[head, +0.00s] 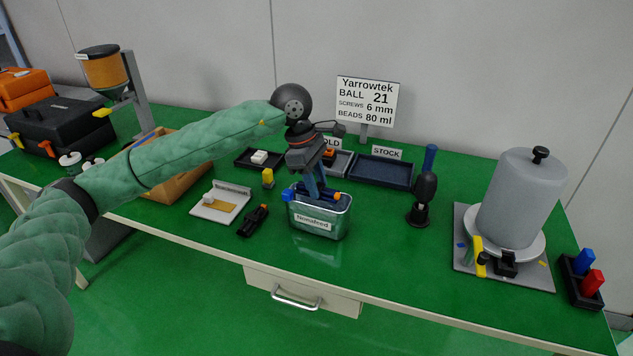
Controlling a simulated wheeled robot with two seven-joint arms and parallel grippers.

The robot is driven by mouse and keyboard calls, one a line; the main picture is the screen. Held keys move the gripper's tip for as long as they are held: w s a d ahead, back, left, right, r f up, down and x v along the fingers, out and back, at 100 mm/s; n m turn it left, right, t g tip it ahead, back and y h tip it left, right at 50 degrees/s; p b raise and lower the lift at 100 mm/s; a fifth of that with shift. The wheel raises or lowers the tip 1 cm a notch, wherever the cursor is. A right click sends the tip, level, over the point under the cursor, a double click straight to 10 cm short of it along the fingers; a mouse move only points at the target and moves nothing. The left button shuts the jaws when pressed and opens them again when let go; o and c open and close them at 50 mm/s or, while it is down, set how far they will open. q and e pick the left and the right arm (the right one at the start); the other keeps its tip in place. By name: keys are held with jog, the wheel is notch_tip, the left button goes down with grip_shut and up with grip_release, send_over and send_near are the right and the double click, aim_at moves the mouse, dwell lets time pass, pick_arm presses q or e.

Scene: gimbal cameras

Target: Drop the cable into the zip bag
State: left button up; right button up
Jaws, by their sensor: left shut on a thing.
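The zip bag (319,224) stands upright near the middle of the green bench as a clear, open-topped pouch with a white label. My left gripper (314,196) points down at its mouth, with its blue fingers at rim height. It is shut on what looks like the cable, which is mostly hidden by the fingers and the bag rim. A small blue piece (288,194) and an orange piece (337,197) show on either side of the fingers. I cannot tell whether they are the cable's ends. My right gripper is not in view.
A black tool (253,220) and a white board (220,206) lie left of the bag. Behind are a dark STOCK tray (380,170) and a sign (367,103). A dark stand (424,197) and a grey cylinder (520,198) are to the right.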

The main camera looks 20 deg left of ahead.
pick_arm(q)
jog(key=o, duration=1)
jog(key=shift+o, duration=0.4)
